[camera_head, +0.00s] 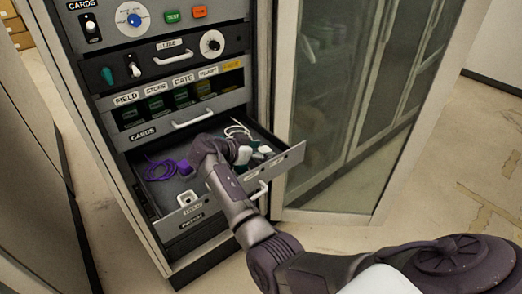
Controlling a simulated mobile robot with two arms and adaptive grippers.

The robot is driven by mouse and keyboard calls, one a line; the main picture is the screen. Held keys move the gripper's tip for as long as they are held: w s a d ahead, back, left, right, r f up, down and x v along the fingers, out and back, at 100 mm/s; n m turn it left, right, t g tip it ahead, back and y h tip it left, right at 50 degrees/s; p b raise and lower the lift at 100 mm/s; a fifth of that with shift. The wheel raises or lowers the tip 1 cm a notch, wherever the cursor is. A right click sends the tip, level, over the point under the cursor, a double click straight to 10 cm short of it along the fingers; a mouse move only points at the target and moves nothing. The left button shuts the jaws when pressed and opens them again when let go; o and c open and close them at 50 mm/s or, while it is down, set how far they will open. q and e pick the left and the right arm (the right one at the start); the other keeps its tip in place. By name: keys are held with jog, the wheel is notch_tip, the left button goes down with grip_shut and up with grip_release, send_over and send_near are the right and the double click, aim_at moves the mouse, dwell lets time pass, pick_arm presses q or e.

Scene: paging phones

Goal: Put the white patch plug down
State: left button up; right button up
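A drawer (166,228) of the rack stands pulled open. My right arm reaches over its front into it from the lower right. My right gripper (248,156) is low inside the drawer's right part, mostly hidden behind my own wrist. A white cord (238,131) loops at the back right of the drawer, just behind the gripper. The white plug itself cannot be clearly told from the white parts around my gripper. Whether the fingers are open or shut on it is hidden. My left gripper is out of view.
A purple cord with its plug (166,169) lies in the drawer's left part. A small white square piece (186,198) is near the drawer's front left. Closed labelled panels with handles (192,119) are above. A glass door (330,110) stands to the right.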

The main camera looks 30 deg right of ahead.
jog(key=shift+r, duration=0.1)
jog(key=shift+r+p, duration=0.25)
jog(key=shift+p, duration=0.15)
jog(key=b+v, duration=0.1)
jog(key=v, duration=1.1)
jog(key=shift+b, duration=0.35)
jog(key=shift+s+f, duration=0.1)
jog(key=shift+s, duration=0.05)
